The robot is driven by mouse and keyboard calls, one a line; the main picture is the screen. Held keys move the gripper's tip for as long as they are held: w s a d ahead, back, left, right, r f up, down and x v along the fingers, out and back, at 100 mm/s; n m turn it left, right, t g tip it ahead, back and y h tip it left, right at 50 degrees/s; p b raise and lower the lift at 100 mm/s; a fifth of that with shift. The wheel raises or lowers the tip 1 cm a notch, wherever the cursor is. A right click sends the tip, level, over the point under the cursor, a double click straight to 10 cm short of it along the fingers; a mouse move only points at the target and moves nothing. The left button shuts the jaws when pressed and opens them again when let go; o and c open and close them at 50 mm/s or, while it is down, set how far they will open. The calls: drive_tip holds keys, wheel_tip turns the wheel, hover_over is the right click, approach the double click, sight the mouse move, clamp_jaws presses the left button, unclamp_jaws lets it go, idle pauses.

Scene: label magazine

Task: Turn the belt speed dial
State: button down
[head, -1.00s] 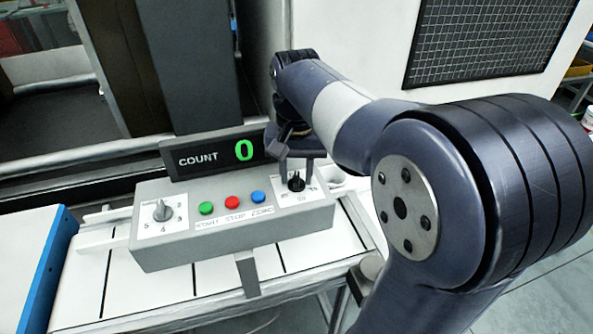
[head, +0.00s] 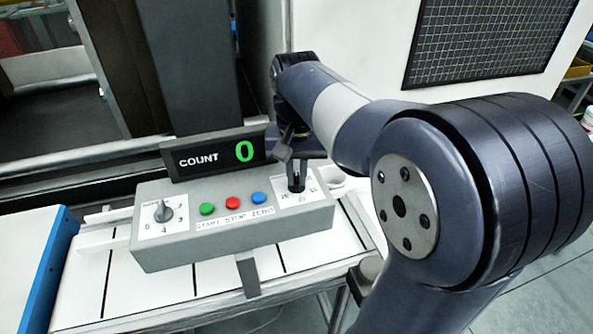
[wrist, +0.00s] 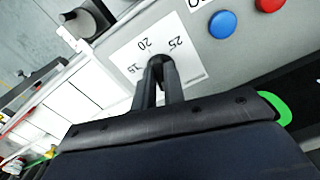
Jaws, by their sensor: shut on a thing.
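The grey control box (head: 190,250) stands on the white conveyor (head: 120,290). At its right end is a small black dial (wrist: 157,60) on a white scale plate (wrist: 187,55), marked 15, 20 and 25 in the wrist view. My gripper (head: 297,178) is above that end, pointing down, with its fingers (wrist: 161,72) shut on the black dial. The fingers hide most of the dial, so I cannot tell where its pointer stands.
Green (head: 207,209), red (head: 233,204) and blue (head: 258,198) buttons sit left of the held dial; the blue one is nearest. The COUNT display (head: 213,155) reads 0 close behind the box. A dark post (head: 205,70) rises behind it.

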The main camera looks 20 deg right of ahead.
sight(297, 178)
drive_tip(key=shift+n+p, duration=0.65)
drive_tip(key=shift+n, duration=1.05)
drive_tip(key=c, duration=1.5)
unclamp_jaws()
wheel_tip(297, 178, up, 11)
drive_tip(key=shift+f, duration=0.1)
drive_tip(key=shift+f, duration=0.1)
